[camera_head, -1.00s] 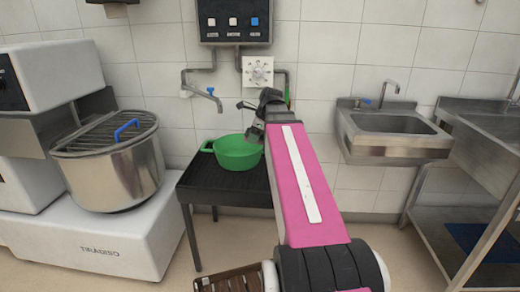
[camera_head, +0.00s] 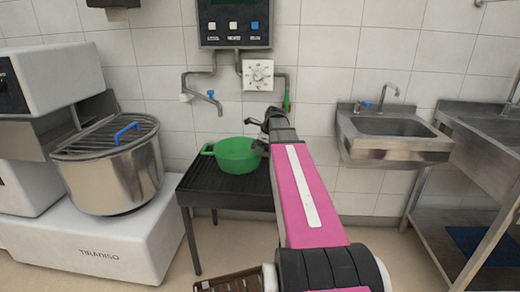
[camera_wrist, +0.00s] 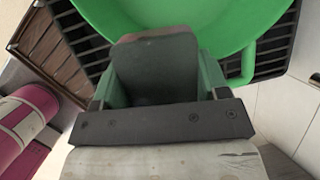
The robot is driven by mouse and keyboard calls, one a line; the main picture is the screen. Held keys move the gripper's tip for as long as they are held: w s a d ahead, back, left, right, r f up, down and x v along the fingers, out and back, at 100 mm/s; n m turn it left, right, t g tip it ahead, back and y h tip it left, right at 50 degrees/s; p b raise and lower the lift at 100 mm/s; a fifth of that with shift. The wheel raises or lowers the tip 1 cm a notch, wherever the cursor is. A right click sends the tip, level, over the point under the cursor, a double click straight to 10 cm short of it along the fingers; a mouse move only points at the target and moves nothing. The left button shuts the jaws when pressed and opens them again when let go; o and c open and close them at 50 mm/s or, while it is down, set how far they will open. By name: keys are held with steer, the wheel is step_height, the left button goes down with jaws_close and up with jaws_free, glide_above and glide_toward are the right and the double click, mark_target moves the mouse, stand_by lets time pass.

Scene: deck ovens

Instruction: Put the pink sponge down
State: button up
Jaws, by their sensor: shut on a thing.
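My gripper (camera_wrist: 153,68) is shut, its near dark finger filling the middle of the wrist view. A thin dull pinkish edge along that fingertip looks like the pink sponge (camera_wrist: 150,36); the rest of it is hidden by the finger. In the head view the sponge cannot be made out, and my gripper (camera_head: 262,147) is mostly hidden by my arm. It is at the right side of the green pot (camera_head: 237,155). In the wrist view the pot's rim and handle (camera_wrist: 247,62) lie just beyond the fingers.
The pot stands on a black ribbed table (camera_head: 225,188). A steel mixer bowl (camera_head: 115,175) with a grille is at the left. A wall tap (camera_head: 212,98) hangs above the pot. A steel sink (camera_head: 395,128) and steel bench (camera_head: 490,130) are at the right.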

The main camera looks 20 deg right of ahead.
steer(key=shift+f, duration=0.45)
steer(key=shift+f, duration=0.4)
steer(key=o, duration=0.9)
steer(key=shift+o, duration=0.2)
steer(key=shift+r, duration=0.1)
